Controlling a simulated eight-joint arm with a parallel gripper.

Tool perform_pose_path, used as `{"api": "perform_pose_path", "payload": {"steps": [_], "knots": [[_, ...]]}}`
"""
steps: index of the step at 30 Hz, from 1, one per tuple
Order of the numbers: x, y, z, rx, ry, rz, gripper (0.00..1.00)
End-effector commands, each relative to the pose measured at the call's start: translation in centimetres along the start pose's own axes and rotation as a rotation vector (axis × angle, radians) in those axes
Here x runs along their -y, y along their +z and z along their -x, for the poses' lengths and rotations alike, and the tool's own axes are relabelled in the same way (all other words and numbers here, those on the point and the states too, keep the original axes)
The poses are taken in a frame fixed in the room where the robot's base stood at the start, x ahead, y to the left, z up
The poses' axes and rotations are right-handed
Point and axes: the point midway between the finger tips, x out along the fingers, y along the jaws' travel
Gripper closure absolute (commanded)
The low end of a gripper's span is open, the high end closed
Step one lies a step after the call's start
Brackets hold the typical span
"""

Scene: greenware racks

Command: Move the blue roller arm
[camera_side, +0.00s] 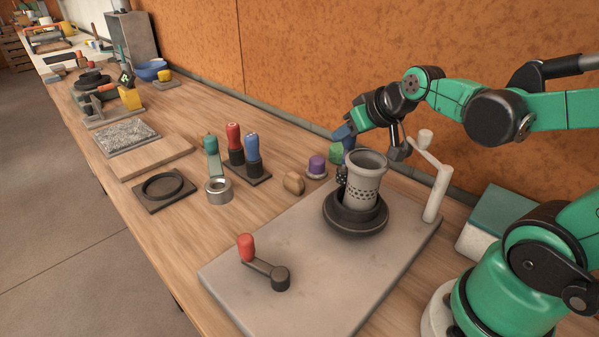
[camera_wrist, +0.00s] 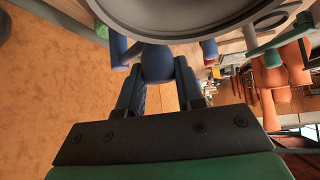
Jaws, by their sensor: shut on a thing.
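The blue roller arm (camera_wrist: 157,63) shows its rounded blue end between my two fingers in the wrist view. My gripper (camera_wrist: 160,80) is shut on that end. In the side view a small blue part (camera_side: 343,134) shows beside my gripper, behind and above the grey perforated cylinder (camera_side: 366,180). The cylinder hides much of what is behind it, including the fingertips. The cylinder stands upright in a dark round base (camera_side: 345,223) on a pale board (camera_side: 302,250). The large grey rim (camera_wrist: 190,25) crosses the top of the wrist view, close to the blue part.
A white crank-shaped post (camera_side: 438,190) stands right of the cylinder. A red-knobbed dark arm (camera_side: 263,268) lies on the board's front left. Red (camera_side: 234,138) and blue (camera_side: 252,148) handles stand in a rack, near a purple knob (camera_side: 316,165). The board's front middle is clear.

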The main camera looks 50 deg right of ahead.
Motion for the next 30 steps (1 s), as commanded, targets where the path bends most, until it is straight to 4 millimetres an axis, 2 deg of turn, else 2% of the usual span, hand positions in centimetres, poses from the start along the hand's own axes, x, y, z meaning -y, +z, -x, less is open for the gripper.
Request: {"api": "perform_pose_path", "payload": {"steps": [22, 30], "knots": [[0.06, -0.06, -0.02, 0.0, 0.005, -0.006, 1.0], [0.63, -0.48, -0.4, -0.001, 0.071, -0.069, 1.0]]}}
